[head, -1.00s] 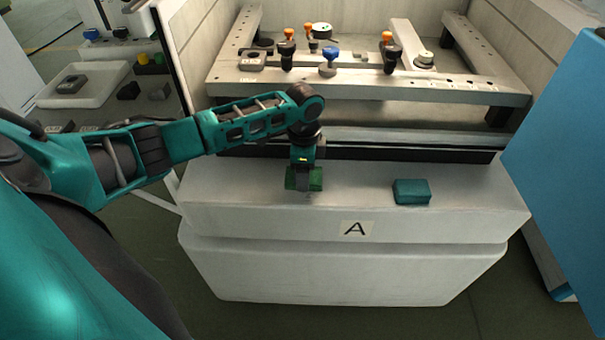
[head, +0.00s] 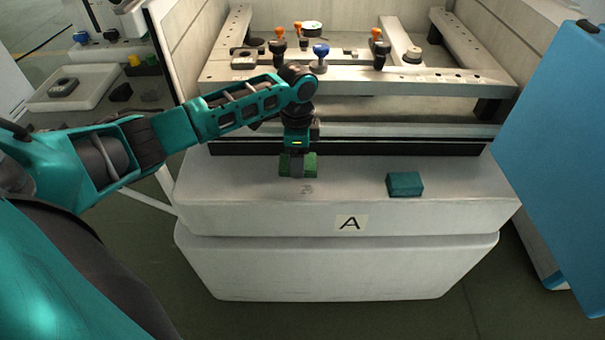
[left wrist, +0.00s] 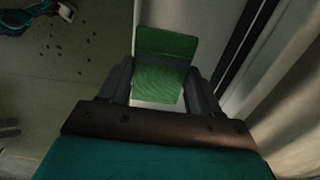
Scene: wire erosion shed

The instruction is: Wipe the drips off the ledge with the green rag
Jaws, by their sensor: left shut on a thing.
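My left gripper (head: 297,172) is shut on the green rag (head: 284,170), over the white ledge (head: 460,182) near its back edge. In the left wrist view the rag (left wrist: 166,44) sits between the two fingers. Whether the rag touches the ledge is hard to tell. A faint grey mark, perhaps drips (head: 307,189), shows on the ledge just in front and to the right of the gripper. My right gripper is not in view.
A teal block (head: 405,184) lies on the ledge to the right. Behind is a metal clamping frame (head: 350,75) with several knobs. A blue panel (head: 552,150) stands at the right.

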